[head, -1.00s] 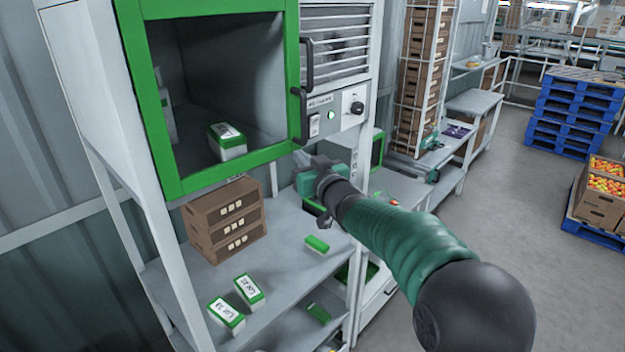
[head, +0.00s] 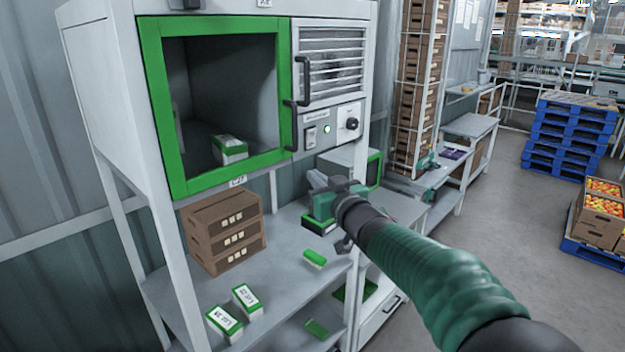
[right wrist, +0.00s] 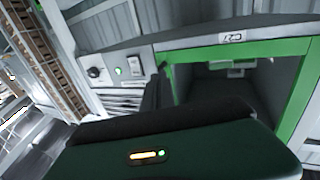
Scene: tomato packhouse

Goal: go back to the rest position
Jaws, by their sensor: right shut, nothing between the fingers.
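My right gripper (head: 321,183) is shut and empty in the head view. It is held in the air in front of the cabinet's lower right side, above the shelf and apart from the green-framed door. My green right arm reaches in from the lower right. In the right wrist view, a dark green housing of mine fills the lower middle, and the fingertips are hidden. My left gripper is not in view.
A green-framed chamber (head: 178,185) holds a white-and-green box (head: 229,150). Below, a grey shelf (head: 275,280) carries stacked brown crates (head: 223,228) and labelled boxes (head: 246,298). Blue pallets (head: 568,135) and a tomato crate (head: 603,208) stand right. Grey floor (head: 490,220) lies open between.

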